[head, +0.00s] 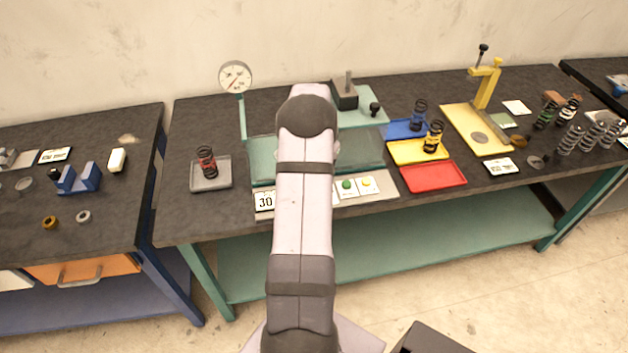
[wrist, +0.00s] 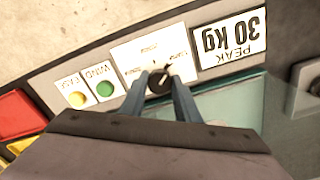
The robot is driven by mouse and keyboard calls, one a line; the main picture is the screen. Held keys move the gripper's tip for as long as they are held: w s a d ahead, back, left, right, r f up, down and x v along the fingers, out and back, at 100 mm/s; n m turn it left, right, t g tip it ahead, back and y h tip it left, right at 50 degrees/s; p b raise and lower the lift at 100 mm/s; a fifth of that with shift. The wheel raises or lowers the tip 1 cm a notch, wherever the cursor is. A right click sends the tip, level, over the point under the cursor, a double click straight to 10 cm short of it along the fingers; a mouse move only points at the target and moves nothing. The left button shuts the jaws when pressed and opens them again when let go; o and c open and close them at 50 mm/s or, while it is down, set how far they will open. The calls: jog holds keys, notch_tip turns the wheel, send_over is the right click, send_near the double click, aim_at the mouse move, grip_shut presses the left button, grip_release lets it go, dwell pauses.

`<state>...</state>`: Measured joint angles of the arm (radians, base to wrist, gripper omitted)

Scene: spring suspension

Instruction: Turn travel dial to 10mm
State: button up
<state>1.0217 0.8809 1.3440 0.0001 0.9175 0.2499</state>
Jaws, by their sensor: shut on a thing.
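The travel dial (wrist: 157,85) is a small dark knob on a white plate (wrist: 128,53) in the wrist view, which shows the panel upside down. Its pale pointer leans toward the upper right of that picture. The labels around it are too small to read surely. My gripper (wrist: 160,80) has its two blue-grey fingers shut on the knob, one on each side. In the head view my own arm hides the dial and the gripper.
A PEAK 30 kg display (wrist: 233,37) sits beside the dial plate. Green (wrist: 104,90) and yellow (wrist: 77,98) buttons are on its other side. A grey tray (head: 210,183) with a red spring stands left; blue, yellow and red trays (head: 433,186) stand right.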

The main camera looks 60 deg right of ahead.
jog(key=shift+r+m, duration=0.1)
jog(key=shift+m, duration=0.9)
jog(key=o, duration=1)
jog(key=shift+o, duration=0.2)
jog(key=shift+r+b, duration=1.3)
jog(key=shift+r, duration=2.35)
